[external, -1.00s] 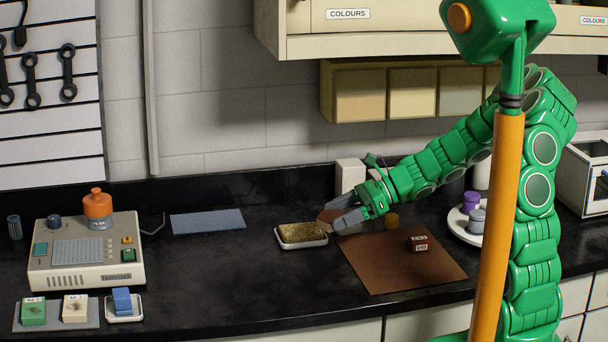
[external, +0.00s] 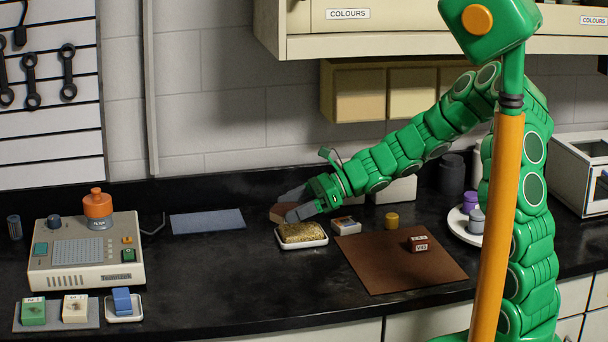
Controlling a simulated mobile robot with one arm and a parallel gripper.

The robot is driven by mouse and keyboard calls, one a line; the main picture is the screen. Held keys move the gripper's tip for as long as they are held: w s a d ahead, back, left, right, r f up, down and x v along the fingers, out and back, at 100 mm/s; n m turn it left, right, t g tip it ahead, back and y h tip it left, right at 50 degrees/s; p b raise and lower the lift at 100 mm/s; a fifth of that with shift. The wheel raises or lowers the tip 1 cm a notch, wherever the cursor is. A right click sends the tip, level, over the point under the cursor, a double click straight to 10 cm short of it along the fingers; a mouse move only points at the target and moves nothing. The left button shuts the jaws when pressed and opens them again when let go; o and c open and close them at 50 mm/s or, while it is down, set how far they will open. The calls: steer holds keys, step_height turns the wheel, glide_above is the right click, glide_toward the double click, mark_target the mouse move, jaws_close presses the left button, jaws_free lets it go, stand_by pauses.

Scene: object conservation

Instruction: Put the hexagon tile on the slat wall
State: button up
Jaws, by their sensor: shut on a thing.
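My gripper (external: 294,204) is shut on a flat brown piece (external: 282,212), which I take to be the hexagon tile. Its full outline is partly hidden by the fingers, so I cannot count its sides. The gripper holds it just behind and above a white dish with a golden-brown pad (external: 302,234). The slat wall (external: 60,145) is at the far left, white with dark horizontal grooves. Several black wrench-like tools (external: 68,72) hang on its upper part.
A beige machine with an orange knob (external: 85,255) stands on the counter below the slat wall. A blue-grey cloth (external: 207,221) lies flat between it and my gripper. A small labelled block (external: 347,226) and a brown mat (external: 400,262) are to the right. The counter's middle front is clear.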

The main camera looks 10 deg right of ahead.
steer(key=a+r, duration=0.2)
steer(key=a, duration=0.8)
glide_above(209, 249)
steer(key=f, duration=0.8)
steer(key=shift+s+d+f, duration=0.4)
steer(key=shift+w+a+f, duration=0.3)
steer(key=shift+w+f, duration=0.1)
steer(key=shift+w, duration=0.05)
steer(key=shift+w+a+f, duration=0.1)
steer(key=shift+a+f, duration=0.1)
steer(key=shift+f, duration=1.65)
steer(key=shift+f, duration=0.1)
steer(key=o, duration=1.1)
